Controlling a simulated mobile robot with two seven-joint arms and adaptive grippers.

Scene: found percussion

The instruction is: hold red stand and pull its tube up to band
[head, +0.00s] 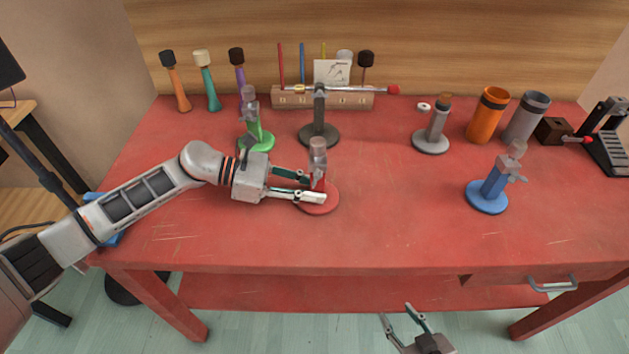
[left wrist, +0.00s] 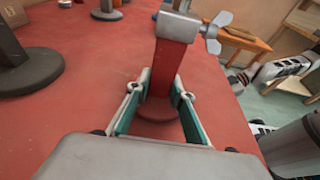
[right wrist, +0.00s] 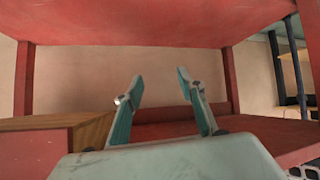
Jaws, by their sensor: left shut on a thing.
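The red stand (head: 320,206) stands upright on the red table, with a round base and a short red post. A grey tube (head: 318,152) rises from its top; no band on it can be made out. My left gripper (head: 314,187) is shut on the post, a finger on each side. The left wrist view shows the red post (left wrist: 172,68) between the fingers, with a grey collar and wing screw (left wrist: 214,32) above them. My right gripper (head: 400,318) is open and empty, low in front of the table; it also shows in the right wrist view (right wrist: 155,85).
A green stand (head: 258,142) and a dark stand with a crossbar (head: 319,130) are behind. A blue stand (head: 487,197) and a grey stand (head: 431,142) are to the right. The table's front edge and drawer handle (head: 553,284) lie above my right gripper. The front middle of the tabletop is clear.

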